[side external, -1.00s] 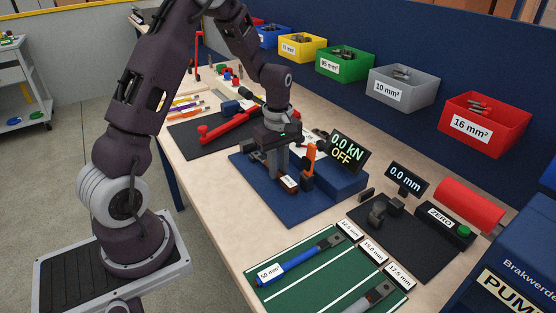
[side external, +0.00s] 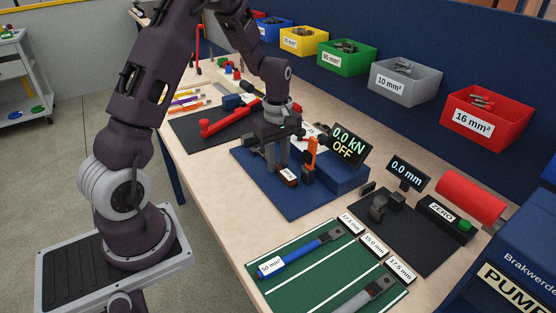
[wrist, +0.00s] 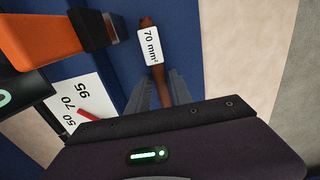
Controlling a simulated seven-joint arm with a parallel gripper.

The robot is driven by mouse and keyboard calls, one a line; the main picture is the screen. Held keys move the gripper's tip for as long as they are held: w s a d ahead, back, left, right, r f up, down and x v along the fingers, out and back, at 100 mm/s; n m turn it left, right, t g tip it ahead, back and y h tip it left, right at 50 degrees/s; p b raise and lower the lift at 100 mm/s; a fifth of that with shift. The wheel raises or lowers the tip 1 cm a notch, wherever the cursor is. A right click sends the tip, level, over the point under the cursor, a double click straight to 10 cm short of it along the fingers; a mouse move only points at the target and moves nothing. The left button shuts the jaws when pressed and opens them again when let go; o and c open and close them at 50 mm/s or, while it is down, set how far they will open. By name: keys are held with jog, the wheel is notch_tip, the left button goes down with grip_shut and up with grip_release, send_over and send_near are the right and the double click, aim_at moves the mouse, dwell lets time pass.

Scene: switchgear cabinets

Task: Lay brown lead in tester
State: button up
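The brown lead (wrist: 158,80) with a white 70 mm² tag (wrist: 150,46) runs between the fingers of my gripper (wrist: 162,84), which look closed on it. In the side external view the tagged lead (side external: 288,175) is under my gripper (side external: 278,165), low over the blue base of the tester (side external: 301,209). The tester has an upright orange part (side external: 311,152) and a display (side external: 349,146) reading 0.0 kN OFF. The orange part (wrist: 50,32) and a dark block beside it show left of the lead in the wrist view, apart from it.
A dark mat with a red-handled tool (side external: 228,122) is to the left. A gauge (side external: 381,206) is to the right, a green board (side external: 300,282) with other leads in front. Labelled bins line the back.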

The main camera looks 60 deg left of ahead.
jog(key=shift+o, duration=1)
notch_tip(320, 180, up, 7)
jog(key=shift+f, duration=0.1)
jog(key=s+d+r+m+t, duration=0.2)
jog(key=s+d+r+m, duration=0.5)
jog(key=r, duration=0.4)
jog(key=s+d+r+m+t, duration=0.1)
jog(key=s+d+m, duration=0.3)
jog(key=s, duration=0.3)
jog(key=s+d+r+m+t, duration=0.2)
jog(key=s+d+m, duration=0.2)
jog(key=s+m, duration=0.3)
jog(key=shift+s+d+r+t, duration=0.15)
jog(key=shift+s+d+t, duration=0.05)
jog(key=shift+d+t, duration=0.15)
jog(key=shift+o, duration=0.2)
